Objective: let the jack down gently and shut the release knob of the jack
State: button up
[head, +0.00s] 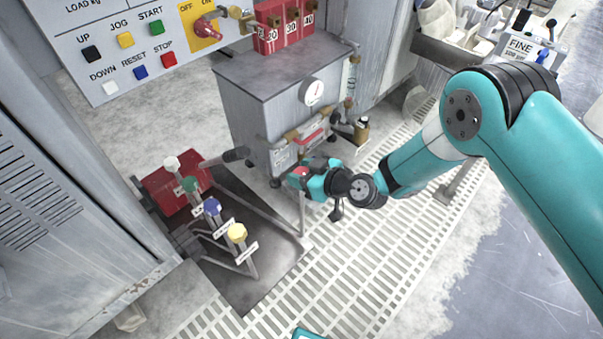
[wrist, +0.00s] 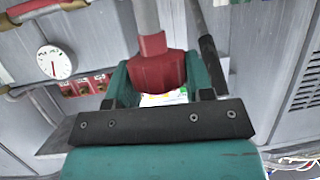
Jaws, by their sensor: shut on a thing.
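My gripper (head: 302,178) has its teal fingers shut on a red knob (wrist: 160,70), which fills the gap between them in the wrist view. The knob sits at the end of a grey rod (wrist: 146,16). In the head view only a bit of red shows at the fingertips, and a thin upright post stands below them. A red block (head: 172,192), seemingly the jack's body, lies at the left end of a dark plate. A lever with a black grip (head: 237,154) sticks out from it to the right. I cannot tell whether the jack is raised or how far the knob is turned.
Levers with white (head: 171,163), green, blue (head: 212,207) and yellow (head: 237,233) knobs stand on the dark plate (head: 250,290). A grey cabinet with a dial gauge (head: 312,91) stands behind my gripper. A button panel (head: 150,40) hangs above. Open floor grating (head: 300,290) lies in front.

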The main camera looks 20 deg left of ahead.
jog(key=n+g+b, duration=0.4)
jog(key=g+b, duration=0.1)
jog(key=n+g+b, duration=0.2)
jog(key=shift+w+f+n+b, duration=0.2)
jog(key=shift+f+n+b, duration=0.1)
jog(key=shift+f, duration=0.05)
jog(key=n+g+b, duration=0.1)
jog(key=g+b, duration=0.1)
jog(key=shift+r+n+h+b, duration=0.1)
jog(key=shift+n+h+b, duration=0.2)
jog(key=shift+d+r+n+g+b, duration=0.15)
jog(key=shift+n+g+b, duration=0.25)
jog(key=shift+g+b, duration=0.2)
jog(key=shift+r, duration=0.1)
jog(key=o, duration=0.9)
jog(key=shift+s, duration=0.1)
